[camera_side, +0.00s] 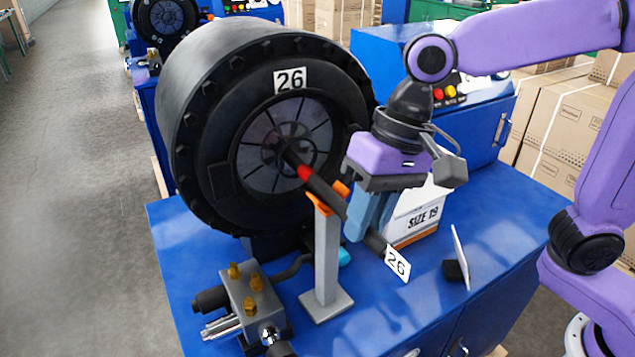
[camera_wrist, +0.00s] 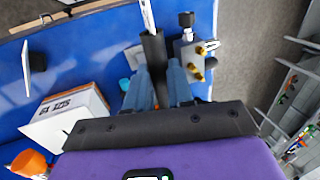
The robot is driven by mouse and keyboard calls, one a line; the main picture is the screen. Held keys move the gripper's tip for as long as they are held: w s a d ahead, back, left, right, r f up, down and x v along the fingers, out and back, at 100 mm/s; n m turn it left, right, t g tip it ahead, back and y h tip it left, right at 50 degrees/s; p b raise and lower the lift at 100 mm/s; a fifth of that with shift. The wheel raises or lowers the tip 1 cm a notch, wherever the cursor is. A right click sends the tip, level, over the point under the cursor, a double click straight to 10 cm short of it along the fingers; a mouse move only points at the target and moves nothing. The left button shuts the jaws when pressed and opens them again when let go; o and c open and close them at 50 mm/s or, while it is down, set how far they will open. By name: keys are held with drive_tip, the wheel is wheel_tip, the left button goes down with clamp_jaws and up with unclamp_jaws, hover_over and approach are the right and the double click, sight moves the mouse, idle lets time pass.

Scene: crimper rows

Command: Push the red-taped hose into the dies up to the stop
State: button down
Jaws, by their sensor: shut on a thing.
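A black hose (camera_side: 327,194) with a red tape band (camera_side: 305,173) slants up and left in the side view. Its far end reaches the centre opening of the round dies (camera_side: 270,145) of the black crimper head marked 26. The red band shows outside the die face; how deep the tip sits is hard to see. The hose rests at an orange-topped grey stand (camera_side: 327,250). A white tag (camera_side: 397,263) reading 26 is at its near end. My gripper (camera_side: 365,225) is shut on the hose behind the stand. The wrist view shows the hose (camera_wrist: 153,48) between the blue fingers (camera_wrist: 159,80).
A metal block with brass fittings (camera_side: 248,295) lies left of the stand. A box labelled SIZE 19 (camera_side: 420,215) stands right of the gripper. A small upright white card (camera_side: 460,257) is farther right. The blue bench top (camera_side: 410,315) is clear in front.

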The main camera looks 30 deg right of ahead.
drive_tip(key=shift+w, duration=0.3)
unclamp_jaws()
idle(0.4)
drive_tip(key=v, duration=0.7)
idle(1.0)
drive_tip(key=shift+s+d+f, duration=0.1)
idle(0.6)
